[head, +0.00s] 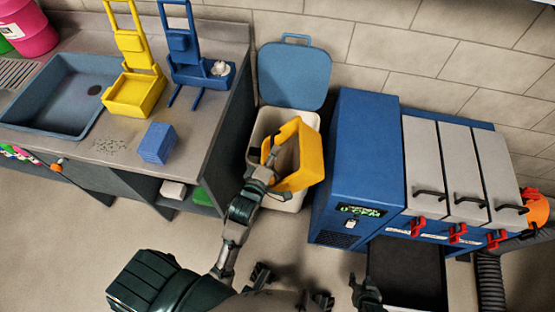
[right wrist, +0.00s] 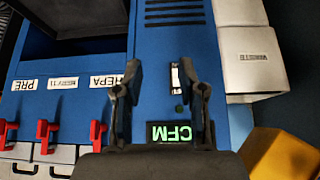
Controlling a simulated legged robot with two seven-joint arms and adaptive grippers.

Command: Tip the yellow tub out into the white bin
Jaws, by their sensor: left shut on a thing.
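The yellow tub (head: 309,152) is over the mouth of the white bin (head: 295,200) in the head view, tilted. My left gripper (head: 268,164) is shut on the tub's left side. I cannot tell whether anything is left inside the tub. The bin stands on the floor with its blue lid (head: 295,75) swung open against the wall. In the right wrist view, part of the tub (right wrist: 280,155) and the labelled bin (right wrist: 248,60) show at the right. My right gripper (right wrist: 162,85) is open and empty, facing the blue machine; it also shows low in the head view (head: 366,288).
The blue filter machine (head: 350,150) with red latches stands just right of the bin. At the left, a counter (head: 190,100) holds a sink, yellow and blue stands, a blue block (head: 157,142) and scattered dark bits (head: 110,145). Floor in front of the bin is clear.

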